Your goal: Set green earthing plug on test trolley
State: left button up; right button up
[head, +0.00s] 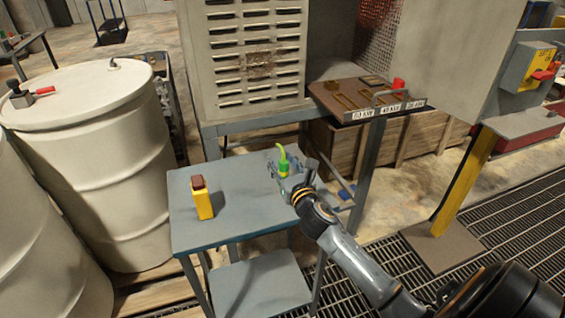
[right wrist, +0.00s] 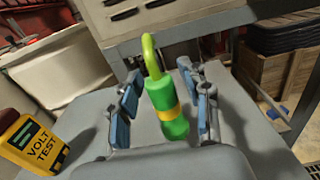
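The green earthing plug (head: 284,164), with a yellow band and a curved green cable on top, stands on the blue-grey top of the test trolley (head: 235,225), near its back right corner. In the right wrist view the plug (right wrist: 163,95) is between the two blue-padded fingers of my right gripper (right wrist: 166,108). A gap shows on each side, so the fingers are open and apart from it. In the head view my right gripper (head: 291,172) is low over the trolley top and partly hides the plug's base. My left gripper is not in view.
A yellow volt tester (head: 203,200) stands on the trolley's left part; it also shows in the right wrist view (right wrist: 35,143). A grey louvred cabinet (head: 245,60) and a brown tool shelf (head: 355,97) are behind. Cream drums (head: 95,150) stand left. The trolley's front is clear.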

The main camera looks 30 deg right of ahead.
jog(key=shift+s+r, duration=0.1)
jog(key=shift+r, duration=0.05)
jog(key=b+v, duration=0.1)
jog(key=v, duration=1.1)
